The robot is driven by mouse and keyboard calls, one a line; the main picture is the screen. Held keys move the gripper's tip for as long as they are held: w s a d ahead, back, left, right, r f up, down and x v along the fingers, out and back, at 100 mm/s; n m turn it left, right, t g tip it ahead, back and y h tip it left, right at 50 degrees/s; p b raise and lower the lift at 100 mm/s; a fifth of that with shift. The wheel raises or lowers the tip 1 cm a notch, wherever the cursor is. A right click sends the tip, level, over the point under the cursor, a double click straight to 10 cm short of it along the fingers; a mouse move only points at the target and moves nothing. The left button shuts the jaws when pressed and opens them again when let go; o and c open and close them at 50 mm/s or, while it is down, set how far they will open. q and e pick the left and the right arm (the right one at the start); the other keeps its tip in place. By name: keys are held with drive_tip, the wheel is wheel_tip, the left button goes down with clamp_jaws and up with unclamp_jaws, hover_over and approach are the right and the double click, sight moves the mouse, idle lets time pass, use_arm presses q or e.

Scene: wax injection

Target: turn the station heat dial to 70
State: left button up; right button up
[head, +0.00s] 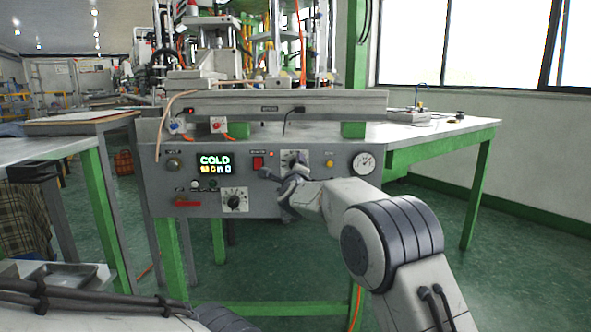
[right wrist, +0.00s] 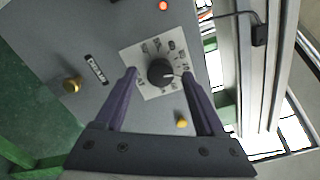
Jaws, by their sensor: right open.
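The grey station panel (head: 270,188) carries two dials on white plates. The upper dial (head: 291,156) is partly hidden behind my right gripper (head: 291,188) in the head view. In the right wrist view, that dial's round black knob (right wrist: 160,71) sits on its printed plate, with its white pointer mark toward the right. The scale numbers are too small to read surely. My right gripper (right wrist: 159,74) is open, its fingertips on either side of the knob with gaps showing. The lower dial (head: 235,201) is uncovered. My left gripper is out of view.
The panel display (head: 214,164) reads COLD above an unclear yellow and white line. The green-legged bench (head: 440,130) extends right.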

drive_tip(key=shift+s, duration=0.1)
drive_tip(key=s, duration=1)
drive_tip(key=shift+s, duration=0.15)
drive_tip(key=shift+d, duration=0.15)
